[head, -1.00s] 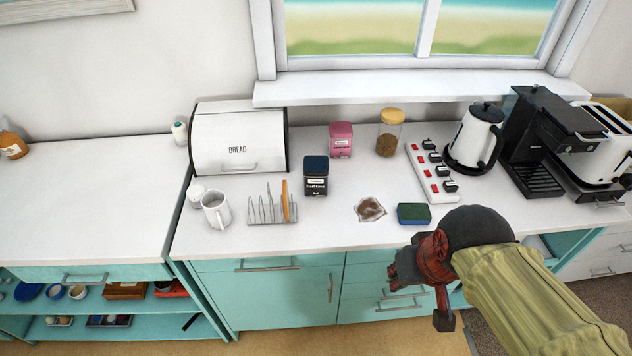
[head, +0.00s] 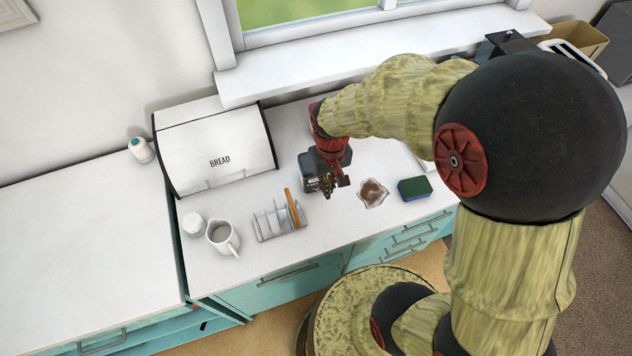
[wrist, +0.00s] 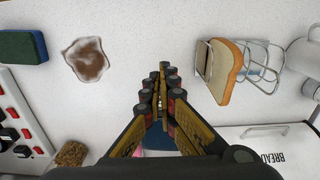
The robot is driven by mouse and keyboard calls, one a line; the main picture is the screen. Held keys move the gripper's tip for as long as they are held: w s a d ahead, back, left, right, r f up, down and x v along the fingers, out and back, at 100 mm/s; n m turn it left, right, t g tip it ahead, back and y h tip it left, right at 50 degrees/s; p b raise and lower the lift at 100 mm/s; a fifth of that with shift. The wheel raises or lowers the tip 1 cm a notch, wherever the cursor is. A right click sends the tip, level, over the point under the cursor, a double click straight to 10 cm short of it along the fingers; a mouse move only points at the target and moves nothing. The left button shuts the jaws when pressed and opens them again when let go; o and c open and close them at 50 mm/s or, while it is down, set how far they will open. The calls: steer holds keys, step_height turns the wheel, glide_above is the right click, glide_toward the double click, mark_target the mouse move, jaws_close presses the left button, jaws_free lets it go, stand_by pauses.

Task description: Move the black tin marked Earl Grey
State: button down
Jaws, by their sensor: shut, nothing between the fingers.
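The toast rack (head: 278,220) with bread, jug (head: 222,236) and white bread bin (head: 215,155) lie left. A stained patch (head: 372,193) and green-blue sponge (head: 414,188) lie right. A switch strip (wrist: 22,125) and a jar (wrist: 70,154) show in the wrist view.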

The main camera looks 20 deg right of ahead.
step_height(320, 180, down, 9)
steer(key=shift+s+f+b, duration=0.15)
steer(key=shift+b, duration=0.6)
steer(key=w, duration=0.3)
steer(key=shift+w+f, duration=0.1)
steer(key=shift+w, duration=0.5)
steer(key=w, duration=1.8)
steer(key=shift+w+a, duration=0.15)
steer(key=shift+w, duration=0.05)
steer(key=shift+s, duration=0.1)
